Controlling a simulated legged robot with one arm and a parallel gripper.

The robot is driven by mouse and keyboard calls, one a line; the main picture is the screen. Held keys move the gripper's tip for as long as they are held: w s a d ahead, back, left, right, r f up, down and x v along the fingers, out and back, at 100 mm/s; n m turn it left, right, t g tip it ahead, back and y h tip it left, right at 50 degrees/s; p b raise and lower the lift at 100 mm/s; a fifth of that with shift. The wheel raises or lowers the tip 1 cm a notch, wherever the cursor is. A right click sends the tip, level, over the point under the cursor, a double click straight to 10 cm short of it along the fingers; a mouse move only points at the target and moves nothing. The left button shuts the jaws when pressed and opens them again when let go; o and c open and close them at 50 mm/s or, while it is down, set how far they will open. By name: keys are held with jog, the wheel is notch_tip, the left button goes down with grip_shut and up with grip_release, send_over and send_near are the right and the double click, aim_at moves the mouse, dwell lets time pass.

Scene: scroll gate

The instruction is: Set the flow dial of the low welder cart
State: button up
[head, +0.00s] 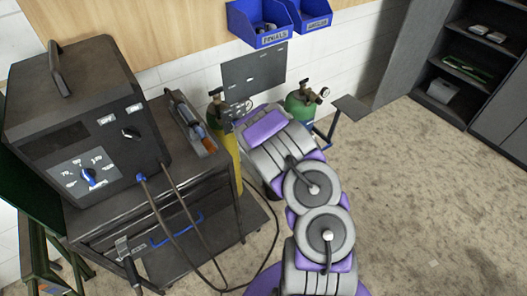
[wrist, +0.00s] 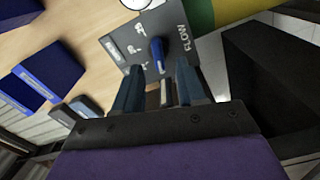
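The flow dial (wrist: 157,52) is a blue knob on a dark grey plate (wrist: 122,42) marked FLOW, with small white symbols, in the wrist view. My gripper (wrist: 160,68) is open, with its two dark fingers apart. The knob appears between and just beyond the fingertips; I cannot tell whether they touch it. The low welder cart (head: 170,215) stands at the left in the head view, carrying a black welder (head: 85,125) with another blue-pointer dial (head: 88,175). My arm reaches toward the gas cylinders, and its fingertips are not clear in the head view.
A green cylinder (head: 300,106) with a gauge stands right of my arm's end. Blue bins (head: 262,24) hang on the wall above a grey panel (head: 253,75). Cables hang from the welder. Carpeted floor at the right is clear, up to dark shelves (head: 465,70).

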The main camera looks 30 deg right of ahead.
jog(key=s+p, duration=0.4)
jog(key=s, duration=0.8)
jog(key=shift+s+d, duration=0.15)
jog(key=shift+d, duration=0.05)
dwell(0.5)
